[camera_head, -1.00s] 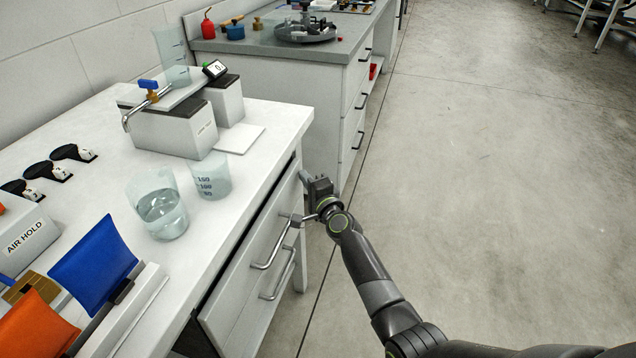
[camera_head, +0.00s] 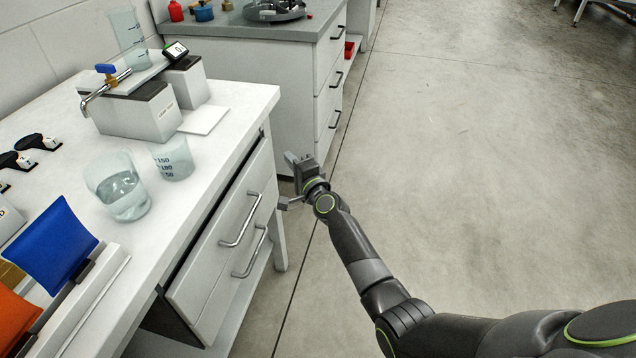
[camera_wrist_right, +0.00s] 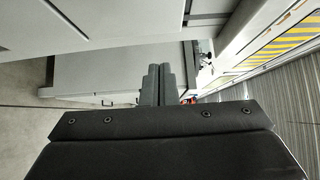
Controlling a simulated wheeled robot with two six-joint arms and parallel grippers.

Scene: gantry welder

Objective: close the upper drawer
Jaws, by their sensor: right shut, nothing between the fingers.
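The upper drawer (camera_head: 214,259) is in the near white bench, at the lower centre of the head view. Its white front stands out from the bench, with a dark gap behind its top edge, so it is partly open. Its bar handle (camera_head: 240,221) sits above the lower handle (camera_head: 249,254). My right gripper (camera_head: 291,158) is shut and empty, to the right of the drawer front near the bench's far corner, apart from the handle. In the right wrist view its fingers (camera_wrist_right: 157,86) are together with nothing between them. My left gripper is out of view.
The near bench top (camera_head: 235,100) carries a beaker (camera_head: 118,190), a smaller beaker (camera_head: 173,159) and a boxed device (camera_head: 140,110). A grey-topped cabinet (camera_head: 295,85) stands beyond. Open floor (camera_head: 450,150) lies to the right.

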